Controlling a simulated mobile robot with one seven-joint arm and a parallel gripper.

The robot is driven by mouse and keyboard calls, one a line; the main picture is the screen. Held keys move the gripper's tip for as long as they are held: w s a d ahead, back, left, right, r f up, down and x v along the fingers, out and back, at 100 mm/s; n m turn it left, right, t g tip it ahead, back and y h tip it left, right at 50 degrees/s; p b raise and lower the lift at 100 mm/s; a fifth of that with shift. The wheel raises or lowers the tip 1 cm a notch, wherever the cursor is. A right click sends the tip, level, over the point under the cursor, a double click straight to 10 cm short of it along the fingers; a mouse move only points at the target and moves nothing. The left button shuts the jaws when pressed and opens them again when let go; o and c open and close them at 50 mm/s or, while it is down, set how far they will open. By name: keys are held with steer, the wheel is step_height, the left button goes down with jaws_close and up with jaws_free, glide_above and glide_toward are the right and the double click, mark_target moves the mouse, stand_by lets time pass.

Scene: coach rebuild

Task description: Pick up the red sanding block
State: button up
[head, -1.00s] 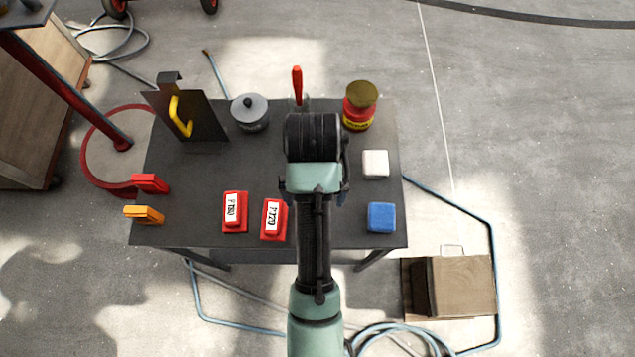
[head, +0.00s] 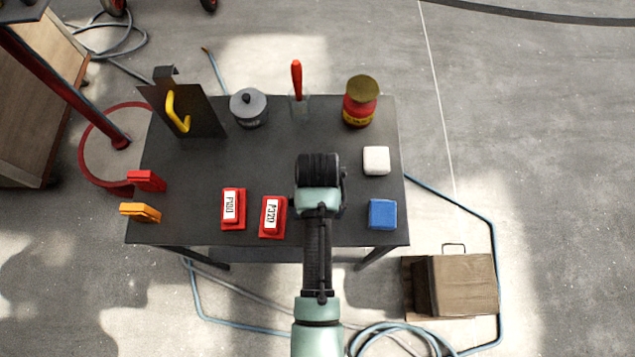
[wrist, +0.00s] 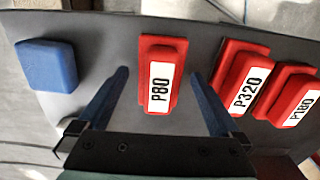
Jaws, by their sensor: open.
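Three red sanding blocks with white labels show in the wrist view. The P80 block (wrist: 161,75) lies between the two fingers of my open gripper (wrist: 158,75), with the fingers reaching along its sides and nothing held. The P320 block (wrist: 240,78) and P180 block (wrist: 291,97) lie to the right, P320 close beside the right finger. In the head view, the P180 block (head: 233,209) and P320 block (head: 271,216) lie on the dark table (head: 180,225), left of my gripper. The P80 block is hidden there under my arm.
A blue block (head: 382,214) and white block (head: 376,161) lie right of my arm. A grey lidded pot (head: 248,107), red jar (head: 360,105), red-handled tool (head: 297,80) and yellow-handled plate (head: 190,110) stand at the back. Red (head: 147,181) and orange (head: 140,212) clamps sit at the left edge.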

steer(key=shift+f, duration=0.15)
steer(key=c, duration=1.5)
step_height(320, 180, up, 10)
steer(key=shift+r, duration=0.1)
steer(key=shift+c, duration=0.3)
